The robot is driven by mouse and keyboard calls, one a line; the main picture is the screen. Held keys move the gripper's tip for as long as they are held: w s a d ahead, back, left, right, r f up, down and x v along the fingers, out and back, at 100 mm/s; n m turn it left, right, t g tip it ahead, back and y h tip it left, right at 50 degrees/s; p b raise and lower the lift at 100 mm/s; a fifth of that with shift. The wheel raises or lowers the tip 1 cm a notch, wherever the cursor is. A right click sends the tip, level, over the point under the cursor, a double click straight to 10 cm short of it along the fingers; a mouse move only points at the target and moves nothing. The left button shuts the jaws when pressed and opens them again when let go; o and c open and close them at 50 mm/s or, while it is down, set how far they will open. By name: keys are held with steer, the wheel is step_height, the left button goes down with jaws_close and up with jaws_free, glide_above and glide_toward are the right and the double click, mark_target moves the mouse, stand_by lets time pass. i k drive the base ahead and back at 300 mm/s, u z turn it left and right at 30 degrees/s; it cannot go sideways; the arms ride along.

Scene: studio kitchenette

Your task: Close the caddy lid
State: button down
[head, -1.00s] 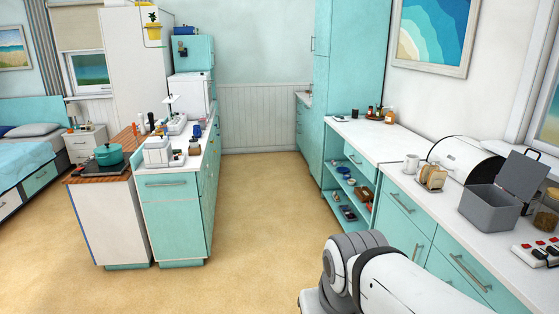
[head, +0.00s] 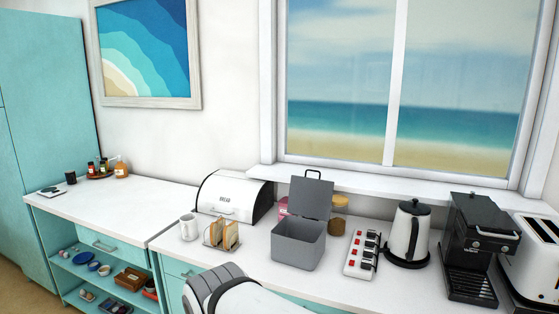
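The grey caddy (head: 298,247) stands on the white counter below the window. Its lid (head: 310,197) is open and stands up at the back, with a dark wire handle at its top edge. The inside of the caddy is partly visible from above. Part of my white and grey arm shows at the bottom centre, in front of the counter. My gripper is out of the picture.
Left of the caddy are a toast rack (head: 222,234), a white mug (head: 188,227) and a bread bin (head: 232,196). Right are a power strip (head: 362,254), a kettle (head: 409,234), a coffee machine (head: 476,248) and a toaster (head: 535,255). Jars stand behind the caddy.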

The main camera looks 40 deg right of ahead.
mark_target(310, 198)
steer(key=z, duration=0.8)
steer(key=i, duration=1.2)
steer(key=z, duration=0.75)
steer(key=k, duration=0.65)
steer(key=z, duration=0.2)
steer(key=i, duration=0.75)
steer(key=u, duration=0.15)
